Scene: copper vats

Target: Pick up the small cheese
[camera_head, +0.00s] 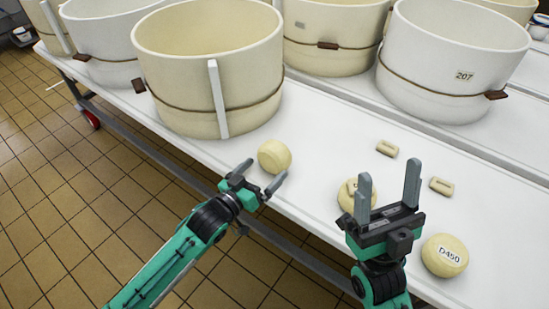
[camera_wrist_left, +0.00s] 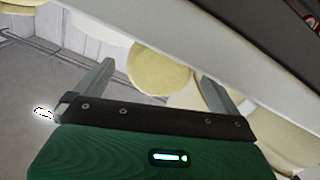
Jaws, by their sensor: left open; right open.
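A small round pale-yellow cheese (camera_head: 275,155) sits on the white table in front of the large cream vat. My left gripper (camera_head: 260,175) is open just in front of it, fingers pointing toward it. In the left wrist view a round yellow cheese (camera_wrist_left: 158,70) shows beyond and between the open fingers; contact cannot be told. Another round cheese (camera_head: 347,197) is partly hidden behind my right gripper (camera_head: 388,176), which is open with its fingers upward. A third cheese (camera_head: 445,255), labelled D450, lies to the right and looks larger in the picture.
Large cream and white vats (camera_head: 215,75) stand along the back of the white table (camera_head: 310,130). Two small tan blocks (camera_head: 387,148) (camera_head: 441,186) lie on the right part. The table's front edge runs under my left gripper; tiled floor (camera_head: 80,220) lies below.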

